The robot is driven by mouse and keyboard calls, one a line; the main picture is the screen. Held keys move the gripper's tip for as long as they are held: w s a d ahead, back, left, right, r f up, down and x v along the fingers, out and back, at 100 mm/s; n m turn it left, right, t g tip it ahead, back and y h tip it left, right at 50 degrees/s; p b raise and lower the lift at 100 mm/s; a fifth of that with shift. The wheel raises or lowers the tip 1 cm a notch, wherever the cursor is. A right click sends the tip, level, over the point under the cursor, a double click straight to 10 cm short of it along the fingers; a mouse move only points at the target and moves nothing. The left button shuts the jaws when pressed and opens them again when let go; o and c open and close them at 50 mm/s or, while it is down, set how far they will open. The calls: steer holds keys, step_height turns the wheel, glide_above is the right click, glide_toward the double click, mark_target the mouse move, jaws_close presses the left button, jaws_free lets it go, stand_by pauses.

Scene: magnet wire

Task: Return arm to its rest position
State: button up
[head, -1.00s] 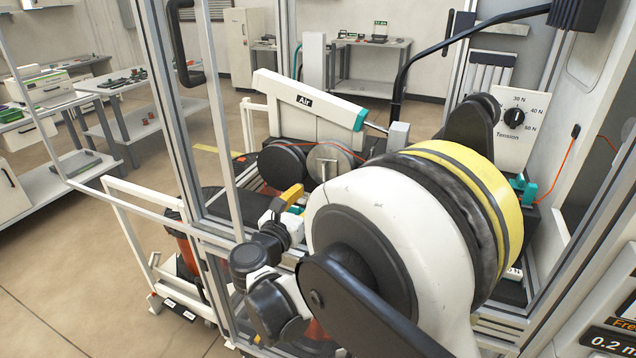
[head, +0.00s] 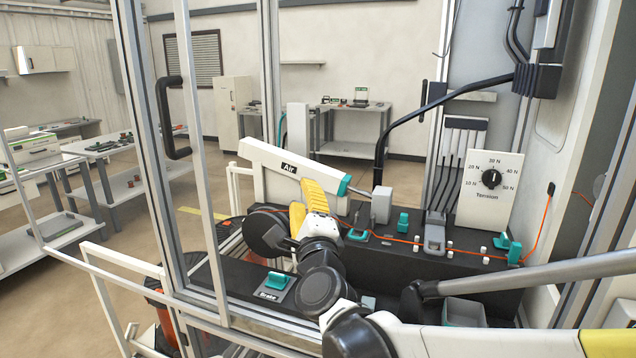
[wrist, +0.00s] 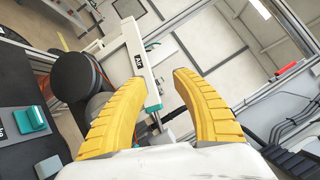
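My gripper (head: 320,186) is in the middle of the head view, with its yellow fingers pointing away from the camera, in front of the white arm labelled Air (head: 272,166). Whether the fingers touch the Air arm cannot be told from the head view.
A metal frame with a door handle (head: 171,118) stands at left. On the deck are a teal Brake switch (head: 277,281), a tension dial (head: 491,178), and an orange wire (head: 460,251) running right. Dark rollers (wrist: 78,76) show in the wrist view.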

steer(key=s+d+f+n+g+h, duration=0.2)
steer(key=s+d+f+n+g, duration=0.4)
steer(key=s+d+f+n, duration=0.4)
steer(key=s+d+f+n+g+h, duration=0.1)
steer(key=s+d+f+n+g, duration=0.5)
steer(key=s, duration=1.1)
steer(key=d+f+n, duration=0.4)
steer(key=d, duration=0.2)
steer(key=shift+d+g+h, duration=0.2)
steer(key=shift+g+h, duration=0.1)
steer(key=shift+h, duration=0.1)
